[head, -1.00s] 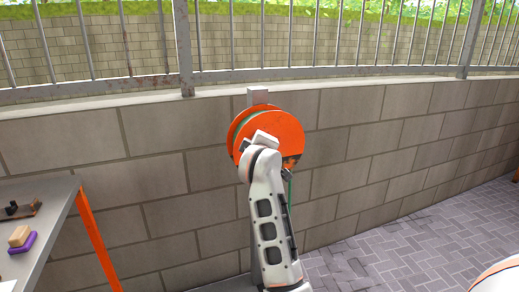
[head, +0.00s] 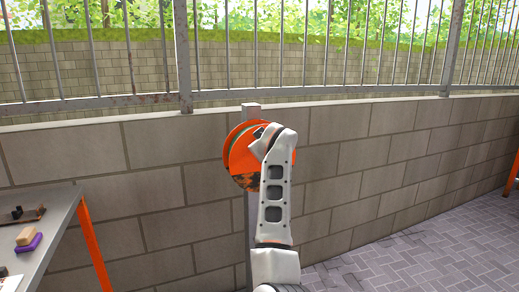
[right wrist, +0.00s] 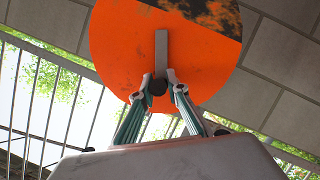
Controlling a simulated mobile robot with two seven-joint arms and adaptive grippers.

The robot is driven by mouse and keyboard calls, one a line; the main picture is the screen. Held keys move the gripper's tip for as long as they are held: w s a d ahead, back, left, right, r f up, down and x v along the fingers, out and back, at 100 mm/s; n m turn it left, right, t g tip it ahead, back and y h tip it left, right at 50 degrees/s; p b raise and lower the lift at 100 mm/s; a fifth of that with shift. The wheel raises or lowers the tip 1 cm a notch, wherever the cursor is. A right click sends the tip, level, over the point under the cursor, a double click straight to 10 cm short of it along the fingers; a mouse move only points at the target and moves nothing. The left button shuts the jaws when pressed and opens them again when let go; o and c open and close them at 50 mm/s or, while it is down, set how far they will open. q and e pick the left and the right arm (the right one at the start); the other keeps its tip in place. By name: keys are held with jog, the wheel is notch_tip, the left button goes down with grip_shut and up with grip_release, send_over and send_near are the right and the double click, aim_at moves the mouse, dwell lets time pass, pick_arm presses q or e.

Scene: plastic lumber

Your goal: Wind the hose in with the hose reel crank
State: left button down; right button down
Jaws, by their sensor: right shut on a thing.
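The hose reel (head: 241,160) has an orange disc with a dark worn patch, now at its lower left, and stands on a grey post in front of the block wall. A band of green hose (head: 238,132) shows between its discs. My right arm covers the reel's right side in the head view. In the right wrist view the orange disc (right wrist: 110,40) carries a grey crank bar (right wrist: 161,50) with a dark handle (right wrist: 158,87). My right gripper (right wrist: 159,88) is shut on that handle. The hose's free end is hidden. My left gripper is out of view.
A block wall (head: 350,170) with a metal railing on top runs behind the reel. A grey table (head: 62,215) with orange legs stands at left, holding a tan and purple block (head: 27,238). The paved ground (head: 400,255) at right is clear.

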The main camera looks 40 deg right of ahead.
jog(key=shift+s+d+r+m+y, duration=0.15)
jog(key=shift+d+m+y, duration=0.25)
jog(key=shift+d+m, duration=0.1)
dwell(0.3)
jog(key=c, duration=2)
grip_release()
jog(key=shift+o, duration=0.2)
notch_tip(320, 180, up, 10)
jog(key=shift+f, duration=0.1)
